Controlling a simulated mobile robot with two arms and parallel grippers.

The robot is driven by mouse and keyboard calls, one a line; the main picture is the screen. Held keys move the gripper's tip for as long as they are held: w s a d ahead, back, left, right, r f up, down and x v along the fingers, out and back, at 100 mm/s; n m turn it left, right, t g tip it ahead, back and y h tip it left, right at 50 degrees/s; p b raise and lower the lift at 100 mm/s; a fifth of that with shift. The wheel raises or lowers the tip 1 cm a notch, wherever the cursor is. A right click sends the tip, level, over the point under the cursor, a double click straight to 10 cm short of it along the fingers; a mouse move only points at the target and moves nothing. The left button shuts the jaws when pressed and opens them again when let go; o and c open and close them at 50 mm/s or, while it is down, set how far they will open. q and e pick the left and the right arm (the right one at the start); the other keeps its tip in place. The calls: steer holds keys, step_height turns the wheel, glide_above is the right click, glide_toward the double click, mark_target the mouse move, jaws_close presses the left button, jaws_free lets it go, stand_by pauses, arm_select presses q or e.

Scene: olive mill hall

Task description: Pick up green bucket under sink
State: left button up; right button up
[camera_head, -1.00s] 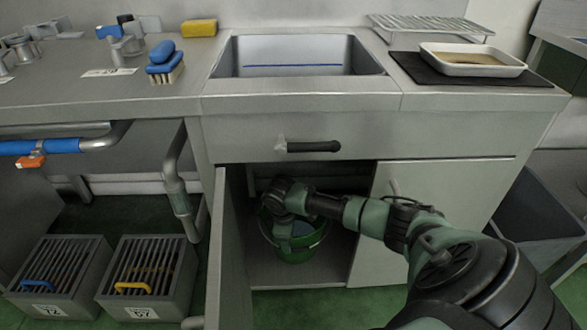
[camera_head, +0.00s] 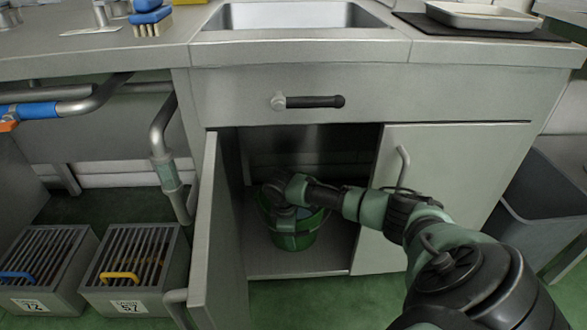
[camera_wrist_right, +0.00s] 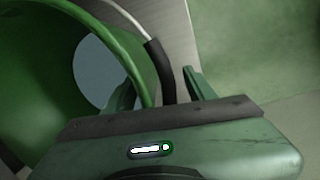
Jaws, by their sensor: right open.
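The green bucket (camera_head: 295,241) stands upright on the cabinet floor under the sink, behind the open left door. In the right wrist view the bucket (camera_wrist_right: 40,65) fills the left side, with a grey-blue surface inside it. Its wire handle carries a black grip (camera_wrist_right: 160,72). My right gripper (camera_head: 284,212) is at the bucket's mouth and hides part of its rim. In the wrist view its open fingers (camera_wrist_right: 156,95) stand either side of the black grip and part of the rim; I cannot tell if they touch. My left gripper is not in view.
The open left door (camera_head: 220,240) stands close beside the bucket, and the right door (camera_head: 450,200) is shut. A drawer handle (camera_head: 312,101) juts out above the opening. Slatted crates (camera_head: 132,268) stand at left, and a grey bin (camera_head: 540,205) at right.

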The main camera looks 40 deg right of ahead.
steer(key=shift+f, duration=0.1)
jaws_close()
steer(key=shift+d, duration=0.1)
steer(key=shift+w, duration=0.1)
stand_by(1.1)
